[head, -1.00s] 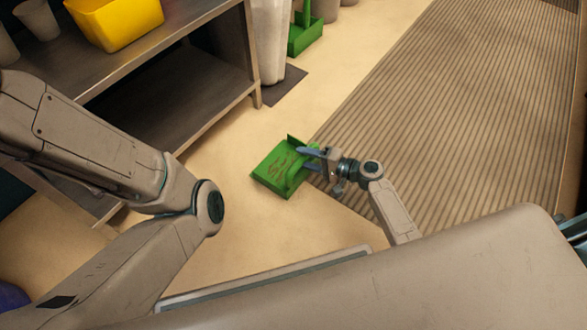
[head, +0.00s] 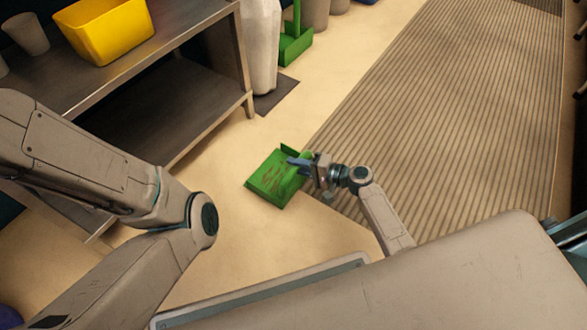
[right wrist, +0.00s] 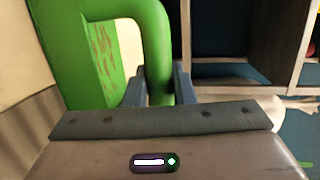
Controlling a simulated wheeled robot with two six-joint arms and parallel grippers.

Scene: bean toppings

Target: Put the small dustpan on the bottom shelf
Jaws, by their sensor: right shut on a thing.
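The small green dustpan (head: 270,181) with reddish-brown marks is in the middle of the head view. My right gripper (head: 299,162) is shut on it, at its handle. In the right wrist view the green handle (right wrist: 157,50) stands between the two blue fingers (right wrist: 162,85). The bottom shelf (head: 170,110) is the dark lower board of the metal table at the upper left; the dustpan is apart from it, to its right. My left arm covers part of the shelf's near end. My left gripper is outside the view.
A yellow bin (head: 105,30) and a grey cup (head: 27,33) stand on the table top. A tall whitish container (head: 262,45) and another green dustpan (head: 296,42) stand beyond the table. A ribbed mat (head: 440,110) lies at right. Bare floor lies between dustpan and shelf.

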